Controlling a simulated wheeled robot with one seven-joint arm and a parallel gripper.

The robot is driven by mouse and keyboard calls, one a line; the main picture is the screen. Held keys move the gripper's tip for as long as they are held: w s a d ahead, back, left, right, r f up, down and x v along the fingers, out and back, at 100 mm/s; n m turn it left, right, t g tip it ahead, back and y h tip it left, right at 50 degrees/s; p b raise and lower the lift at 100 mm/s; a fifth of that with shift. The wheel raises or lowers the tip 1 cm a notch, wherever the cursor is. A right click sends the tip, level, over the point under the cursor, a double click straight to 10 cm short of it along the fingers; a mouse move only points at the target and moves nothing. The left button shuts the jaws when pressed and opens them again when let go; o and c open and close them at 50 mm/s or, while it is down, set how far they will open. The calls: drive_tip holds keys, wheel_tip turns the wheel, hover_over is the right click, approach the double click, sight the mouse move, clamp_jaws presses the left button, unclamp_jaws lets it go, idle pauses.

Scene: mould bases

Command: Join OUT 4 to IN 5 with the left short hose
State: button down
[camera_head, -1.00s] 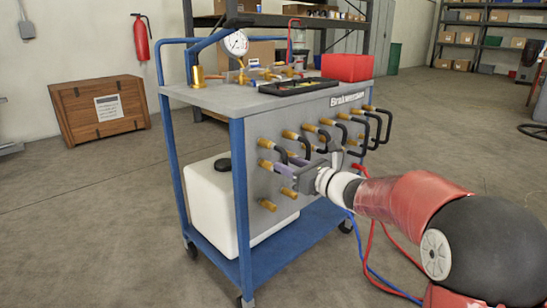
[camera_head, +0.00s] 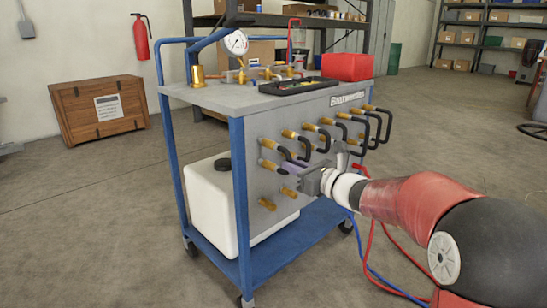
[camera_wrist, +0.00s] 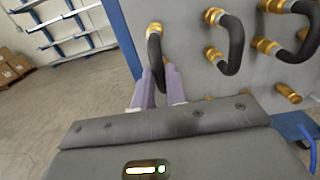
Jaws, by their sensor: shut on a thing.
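My gripper (camera_head: 290,168) is at the lower left of the cart's front panel. In the wrist view its purple fingers (camera_wrist: 162,88) are shut on the lower part of the leftmost black short hose (camera_wrist: 155,58). The hose's upper end meets a brass fitting (camera_wrist: 154,29). Its lower end is hidden between the fingers, so I cannot tell whether it touches a fitting. A second short hose (camera_wrist: 236,45) loops between an upper and a lower brass fitting to its right. The port labels cannot be read.
The cart's grey panel (camera_head: 252,180) carries several other looped hoses to the right. Bare brass stubs (camera_head: 268,204) stick out low on it. A black tray (camera_head: 298,86) and a red box (camera_head: 347,67) sit on the cart top. Red and blue hoses trail on the floor below my arm.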

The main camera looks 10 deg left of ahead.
drive_tip(key=shift+b+v, duration=0.3)
drive_tip(key=shift+v, duration=1.6)
drive_tip(key=v, duration=0.6)
